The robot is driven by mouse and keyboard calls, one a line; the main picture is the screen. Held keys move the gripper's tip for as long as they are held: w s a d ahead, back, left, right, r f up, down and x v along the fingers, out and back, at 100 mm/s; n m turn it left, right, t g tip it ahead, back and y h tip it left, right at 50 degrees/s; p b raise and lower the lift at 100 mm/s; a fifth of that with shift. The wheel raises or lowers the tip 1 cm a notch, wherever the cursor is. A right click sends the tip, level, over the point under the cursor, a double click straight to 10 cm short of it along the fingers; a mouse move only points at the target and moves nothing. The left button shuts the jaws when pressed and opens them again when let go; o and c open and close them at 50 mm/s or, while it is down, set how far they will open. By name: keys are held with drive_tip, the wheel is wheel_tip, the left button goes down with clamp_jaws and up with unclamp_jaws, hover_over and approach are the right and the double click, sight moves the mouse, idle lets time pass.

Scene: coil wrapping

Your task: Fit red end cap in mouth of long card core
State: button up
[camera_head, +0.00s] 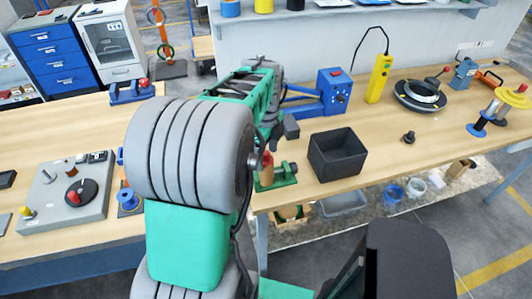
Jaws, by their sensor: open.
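My gripper (283,130) hangs beyond my arm, above the bench and left of the black bin; only dark parts of it show, the rest is behind my arm. It is open, with nothing seen between its jaws. Below it, a tan upright piece with a reddish top (266,168) stands at a green fixture (284,174) on the bench's front edge, partly hidden by my arm. I cannot tell whether these are the long card core and the red end cap, or whether they are fitted together.
An open black bin (337,153) stands right of the fixture. Behind are a blue machine (333,90) and a yellow pendant (379,78). A black ring-shaped coil (419,95) and small dark knob (408,137) lie farther right. A grey control panel (70,200) is at left.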

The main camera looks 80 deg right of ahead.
sight(266, 153)
wheel_tip(266, 153, up, 8)
drive_tip(key=shift+f+b, duration=0.1)
drive_tip(key=shift+b, duration=0.4)
